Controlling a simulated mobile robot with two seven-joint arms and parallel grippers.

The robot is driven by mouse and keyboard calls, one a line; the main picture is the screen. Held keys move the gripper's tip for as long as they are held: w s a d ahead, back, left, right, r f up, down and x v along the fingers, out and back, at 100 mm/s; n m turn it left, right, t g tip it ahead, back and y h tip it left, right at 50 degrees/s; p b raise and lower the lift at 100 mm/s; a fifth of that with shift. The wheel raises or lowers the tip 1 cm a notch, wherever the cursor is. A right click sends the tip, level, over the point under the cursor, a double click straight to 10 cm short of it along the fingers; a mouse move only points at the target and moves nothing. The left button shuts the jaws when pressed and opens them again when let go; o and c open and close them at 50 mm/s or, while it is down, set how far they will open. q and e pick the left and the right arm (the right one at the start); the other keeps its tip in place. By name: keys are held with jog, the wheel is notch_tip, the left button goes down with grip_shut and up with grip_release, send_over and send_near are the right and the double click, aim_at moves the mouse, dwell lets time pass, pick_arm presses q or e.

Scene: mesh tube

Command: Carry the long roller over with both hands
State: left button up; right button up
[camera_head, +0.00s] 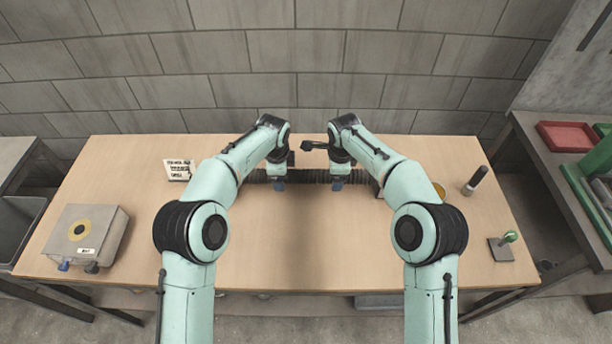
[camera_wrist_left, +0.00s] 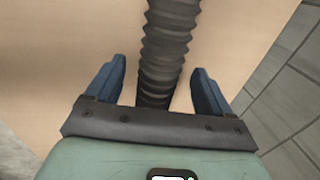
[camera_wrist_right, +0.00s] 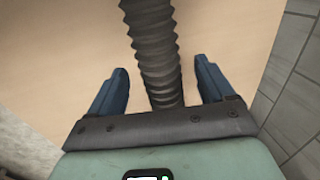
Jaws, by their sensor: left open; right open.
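The long roller is a dark grey ribbed tube (camera_head: 310,176) lying left to right across the back half of the wooden table. It also shows in the left wrist view (camera_wrist_left: 167,45) and the right wrist view (camera_wrist_right: 152,45). My left gripper (camera_head: 279,186) is over the tube, left of its middle. Its blue fingers (camera_wrist_left: 160,88) are open, one on each side of the tube. My right gripper (camera_head: 337,185) is over the tube further right. Its blue fingers (camera_wrist_right: 160,85) are open, also one on each side. My arms hide both ends of the tube in part.
A small sign (camera_head: 178,170) stands at the back left. A dark cylinder (camera_head: 475,180) and a green-knobbed lever (camera_head: 505,244) stand at the right. The table's front middle (camera_head: 310,250) is clear.

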pick_arm(q)
jog(key=shift+w+f, duration=0.15)
jog(key=shift+f, duration=0.45)
pick_arm(e)
jog(key=shift+w+f, duration=0.15)
jog(key=shift+f, duration=0.5)
pick_arm(q)
grip_shut()
pick_arm(e)
grip_shut()
pick_arm(q)
jog(key=shift+r, duration=0.1)
pick_arm(e)
jog(key=shift+r, duration=0.15)
